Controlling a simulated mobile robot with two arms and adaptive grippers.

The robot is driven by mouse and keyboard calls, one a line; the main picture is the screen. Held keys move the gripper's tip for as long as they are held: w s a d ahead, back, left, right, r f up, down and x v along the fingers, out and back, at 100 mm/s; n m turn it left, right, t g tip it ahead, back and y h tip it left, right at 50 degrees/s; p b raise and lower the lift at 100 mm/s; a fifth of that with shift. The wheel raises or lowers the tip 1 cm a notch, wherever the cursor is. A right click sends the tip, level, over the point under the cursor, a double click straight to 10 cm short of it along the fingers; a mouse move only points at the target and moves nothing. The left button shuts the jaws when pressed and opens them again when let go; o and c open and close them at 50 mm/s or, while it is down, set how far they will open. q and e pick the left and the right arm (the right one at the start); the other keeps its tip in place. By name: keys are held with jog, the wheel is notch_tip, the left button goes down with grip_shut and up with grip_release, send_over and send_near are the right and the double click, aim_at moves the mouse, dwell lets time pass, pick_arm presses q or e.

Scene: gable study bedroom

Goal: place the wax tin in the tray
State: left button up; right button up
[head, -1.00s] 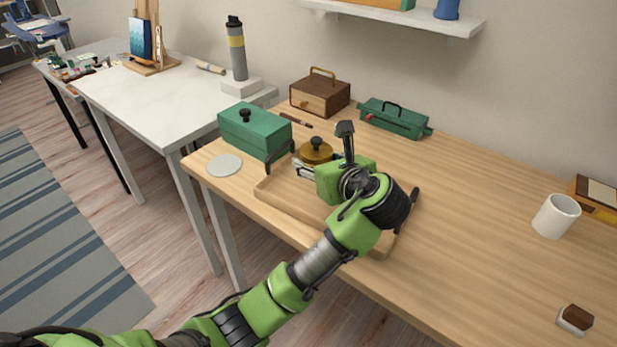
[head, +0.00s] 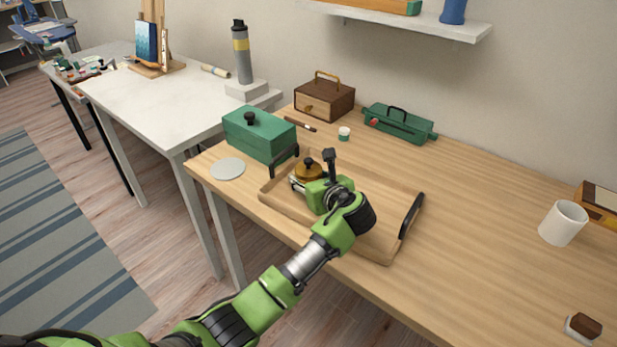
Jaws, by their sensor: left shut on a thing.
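The wax tin (head: 309,172), a round amber-brown tin with a dark knob on top, is at the left end of the wooden tray (head: 374,237). The tray is shallow, with dark upright handles at its two ends. My left gripper (head: 299,184) is shut on the wax tin, its fingers at the near side of it. The tin is low, within the tray's outline; its underside is hidden, so I cannot tell whether it touches the tray floor. My left arm covers part of the tray's middle and front rim. My right gripper is not in view.
A green box with a knob (head: 258,134) stands just left of the tray, beside a grey disc (head: 227,168). Behind are a small jar (head: 344,133), a wooden box (head: 324,98) and a green case (head: 399,123). A mug (head: 563,222) stands right; the desk between is clear.

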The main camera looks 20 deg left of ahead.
pick_arm(q)
jog(key=shift+r, duration=0.1)
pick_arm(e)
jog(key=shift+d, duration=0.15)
pick_arm(q)
jog(key=o, duration=1.2)
jog(key=shift+o, duration=0.2)
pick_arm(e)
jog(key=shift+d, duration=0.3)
